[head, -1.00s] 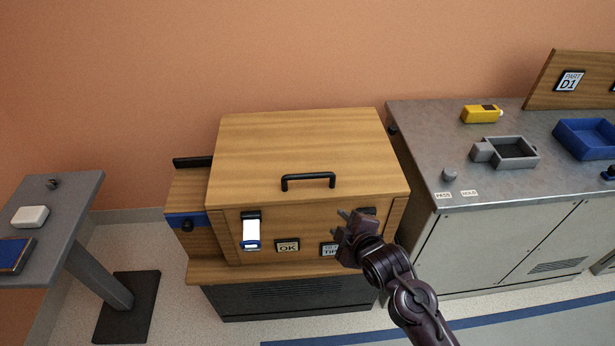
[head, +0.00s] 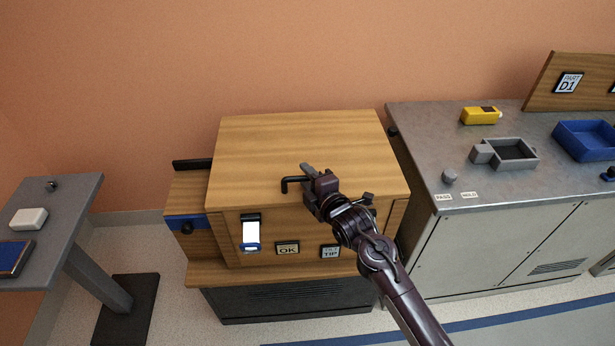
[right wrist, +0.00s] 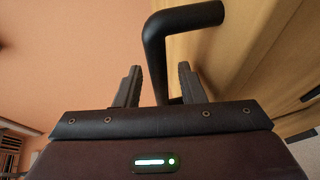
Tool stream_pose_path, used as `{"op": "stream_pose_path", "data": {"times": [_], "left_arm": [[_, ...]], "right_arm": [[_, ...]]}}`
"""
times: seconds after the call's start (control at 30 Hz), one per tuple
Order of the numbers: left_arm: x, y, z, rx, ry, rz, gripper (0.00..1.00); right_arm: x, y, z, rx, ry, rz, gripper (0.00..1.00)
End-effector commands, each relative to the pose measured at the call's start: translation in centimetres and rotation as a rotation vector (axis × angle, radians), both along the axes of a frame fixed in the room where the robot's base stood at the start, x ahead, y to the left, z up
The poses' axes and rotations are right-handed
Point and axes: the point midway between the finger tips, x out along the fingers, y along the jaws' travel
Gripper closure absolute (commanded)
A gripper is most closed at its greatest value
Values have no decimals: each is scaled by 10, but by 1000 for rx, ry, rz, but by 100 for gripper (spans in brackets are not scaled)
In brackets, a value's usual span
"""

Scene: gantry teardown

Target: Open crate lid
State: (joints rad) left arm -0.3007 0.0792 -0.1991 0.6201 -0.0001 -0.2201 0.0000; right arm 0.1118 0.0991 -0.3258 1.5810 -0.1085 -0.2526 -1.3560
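The wooden crate has a flat lid (head: 265,140) lying closed on it. A black bar handle (head: 290,184) stands at the lid's front; my right gripper covers its right part. In the right wrist view the handle (right wrist: 182,22) shows large, with part of it visible between the two fingers. My right gripper (head: 306,173) is open at the handle, and its fingers do not look closed on it. A latch (head: 251,233) with a white plate is on the crate's front left. My forearm hides most of the front right corner. My left gripper is not in view.
A grey metal bench (head: 425,150) stands close on the right, with a yellow device (head: 481,116), a grey open box (head: 513,153) and a blue tray (head: 584,139). A small grey table (head: 60,210) stands at the left. The lid top is clear.

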Motion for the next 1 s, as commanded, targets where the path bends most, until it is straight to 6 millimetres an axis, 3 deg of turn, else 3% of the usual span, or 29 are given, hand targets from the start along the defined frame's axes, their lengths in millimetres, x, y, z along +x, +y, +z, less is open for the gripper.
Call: {"op": "stream_pose_path", "data": {"times": [0.3, 0.57, 1.0], "left_arm": [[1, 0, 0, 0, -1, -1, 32], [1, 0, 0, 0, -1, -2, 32], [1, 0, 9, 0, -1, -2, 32]], "right_arm": [[3, 1, -1, 0, 1, 0, 65], [2, 1, -1, 1, 1, 0, 100], [4, 1, 8, 1, 14, 0, 100]]}}
